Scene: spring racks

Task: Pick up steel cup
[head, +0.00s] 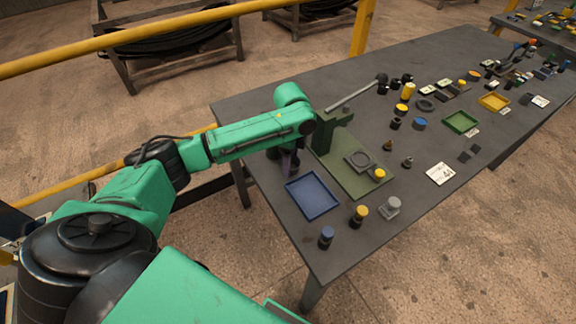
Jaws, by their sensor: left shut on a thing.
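My left arm reaches in from the left, over the near left edge of the grey table (335,262). My left gripper (289,163) points down there, small and dark, beside the blue tray. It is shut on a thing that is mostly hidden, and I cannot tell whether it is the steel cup. I cannot make out a steel cup for sure elsewhere. A small grey piece (392,205) stands near the front edge, apart from the gripper. My right gripper is out of view.
A blue tray (312,196) and a green fixture plate (362,187) lie close to the gripper. Yellow-topped pieces (359,215) and a dark blue-topped piece (326,237) stand along the front. A green tray (460,122) and several small parts lie farther right. A yellow rail (150,35) runs behind.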

